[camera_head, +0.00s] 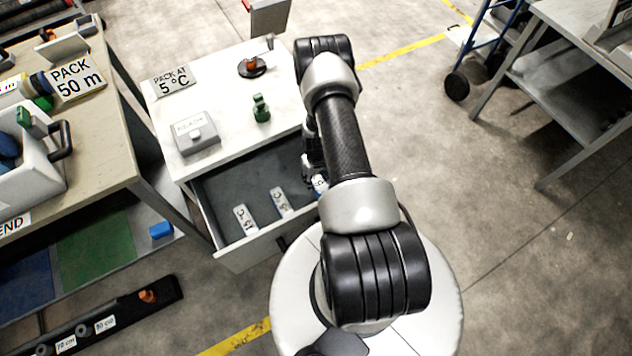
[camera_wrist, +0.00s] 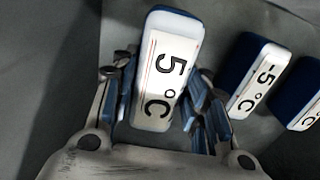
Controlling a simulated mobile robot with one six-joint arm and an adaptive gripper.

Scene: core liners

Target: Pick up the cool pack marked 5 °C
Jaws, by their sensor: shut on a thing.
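The cool pack marked 5 °C (camera_wrist: 165,75) is white with dark blue sides and stands between the fingers of my gripper (camera_wrist: 160,90) in the wrist view. My gripper is shut on it, with a finger on each side. In the head view this pack's end (camera_head: 320,184) shows in the open drawer (camera_head: 228,188), beside my gripper, which is mostly hidden by my arm. A second pack (camera_wrist: 256,80), apparently marked -5 °C, lies just right of it in the wrist view. A third pack (camera_wrist: 303,95) is cut off at the right edge, its number not readable.
The drawer's walls surround the packs. On the white top (camera_head: 225,90) stand a grey box (camera_head: 196,135), a green weight-like piece (camera_head: 261,108) and a sign reading PACK AT 5 °C (camera_head: 175,80). A workbench (camera_head: 115,130) stands close at left.

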